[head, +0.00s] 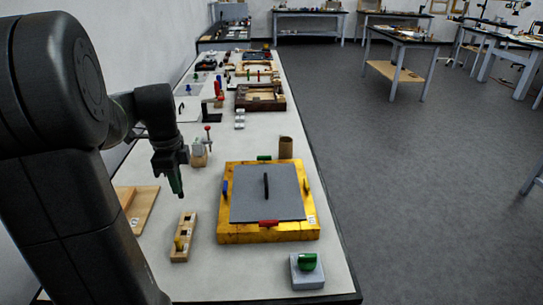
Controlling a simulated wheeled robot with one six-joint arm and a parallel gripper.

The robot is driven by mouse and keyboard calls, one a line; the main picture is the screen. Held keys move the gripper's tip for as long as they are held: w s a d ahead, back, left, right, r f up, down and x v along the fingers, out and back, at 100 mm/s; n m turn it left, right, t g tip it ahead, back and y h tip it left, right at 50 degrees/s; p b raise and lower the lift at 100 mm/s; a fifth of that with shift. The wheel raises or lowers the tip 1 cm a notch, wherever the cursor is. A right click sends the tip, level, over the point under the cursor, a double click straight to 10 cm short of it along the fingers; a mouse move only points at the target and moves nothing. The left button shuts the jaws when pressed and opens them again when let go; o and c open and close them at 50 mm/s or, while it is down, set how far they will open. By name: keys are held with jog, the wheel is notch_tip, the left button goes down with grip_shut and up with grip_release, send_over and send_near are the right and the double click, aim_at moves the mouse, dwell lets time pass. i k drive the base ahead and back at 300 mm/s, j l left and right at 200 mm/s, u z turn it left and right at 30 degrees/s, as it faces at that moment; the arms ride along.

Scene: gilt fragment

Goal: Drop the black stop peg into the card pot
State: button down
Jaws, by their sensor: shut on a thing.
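My gripper (175,184) hangs above the white bench, left of the yellow frame, pointing down. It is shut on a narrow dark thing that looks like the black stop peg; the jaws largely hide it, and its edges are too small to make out. The card pot (286,148) is a brown open-topped tube, upright on the bench behind the back right corner of the yellow frame. My gripper is well to its left and apart from it. The inside of the pot cannot be seen.
The yellow frame (229,231) holds a grey plate (250,205) with an upright black handle (266,187). Coloured pieces sit around it. A wooden slotted block (188,222) with a yellow peg stands below my gripper. A red-topped clamp (199,155) stands just right of my gripper.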

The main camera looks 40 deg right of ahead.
aim_at(286, 158)
jog(key=k+l+u, duration=0.1)
jog(key=k, duration=0.4)
jog(key=k+l+u, duration=0.1)
jog(key=k, duration=0.4)
jog(key=k+l+u, duration=0.1)
jog(key=l, duration=0.3)
jog(key=k+l+u, duration=0.1)
jog(key=l, duration=0.3)
jog(key=k+l+u, duration=0.1)
jog(key=k+l, duration=0.15)
jog(key=l, duration=0.15)
jog(key=k+l+u, duration=0.1)
jog(key=l, duration=0.25)
jog(key=k+l+u, duration=0.1)
jog(key=k+l, duration=0.15)
jog(key=l, duration=0.15)
jog(key=i+l+u, duration=0.1)
jog(key=l, duration=0.35)
jog(key=i+l+u, duration=0.1)
jog(key=l, duration=0.4)
jog(key=i+l+u, duration=0.1)
jog(key=l, duration=0.4)
jog(key=i+l+u, duration=0.1)
jog(key=l, duration=0.4)
jog(key=i+l, duration=0.35)
